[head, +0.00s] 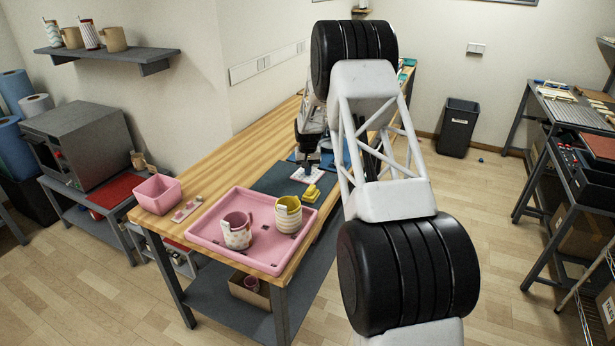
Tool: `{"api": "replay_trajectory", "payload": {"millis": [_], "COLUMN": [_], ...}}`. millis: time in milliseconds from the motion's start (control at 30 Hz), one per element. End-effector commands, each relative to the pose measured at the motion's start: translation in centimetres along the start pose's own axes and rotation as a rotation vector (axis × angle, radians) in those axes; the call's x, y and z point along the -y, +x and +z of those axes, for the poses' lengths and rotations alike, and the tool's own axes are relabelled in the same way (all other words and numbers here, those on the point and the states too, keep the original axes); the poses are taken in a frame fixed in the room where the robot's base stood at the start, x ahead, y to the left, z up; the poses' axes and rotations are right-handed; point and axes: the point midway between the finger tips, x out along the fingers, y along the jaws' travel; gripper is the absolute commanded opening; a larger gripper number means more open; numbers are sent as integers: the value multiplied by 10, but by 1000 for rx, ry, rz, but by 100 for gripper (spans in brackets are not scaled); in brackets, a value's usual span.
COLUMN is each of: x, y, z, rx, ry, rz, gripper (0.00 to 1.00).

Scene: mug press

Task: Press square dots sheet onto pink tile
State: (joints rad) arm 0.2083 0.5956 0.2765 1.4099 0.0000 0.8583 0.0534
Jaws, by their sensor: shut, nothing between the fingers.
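A small pale tile with pink showing (304,175) lies on the dark mat (270,181) on the wooden workbench. Its top looks white with faint marks; I cannot tell the sheet's dot pattern or separate the sheet from the tile at this size. My gripper (309,167) points down at the tile, shut and empty. It is right over or on the tile; whether it touches cannot be told. My arm hides part of the bench behind and to the right.
A yellow block-like tool (311,194) lies just in front of the tile. A pink bin (157,194) stands at the left edge.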

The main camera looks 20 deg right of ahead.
Motion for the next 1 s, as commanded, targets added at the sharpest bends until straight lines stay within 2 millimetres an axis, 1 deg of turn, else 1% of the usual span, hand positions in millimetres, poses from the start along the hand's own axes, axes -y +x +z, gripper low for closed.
{"api": "replay_trajectory", "payload": {"millis": [33, 533, 667, 1000], "x": [0, 0, 0, 0], "y": [4, 4, -2, -23], "z": [2, 2, 2, 1], "rx": [5, 6, 5, 2], "ry": [0, 0, 0, 0], "rz": [0, 0, 0, 0], "gripper": [0, 0, 0, 0]}}
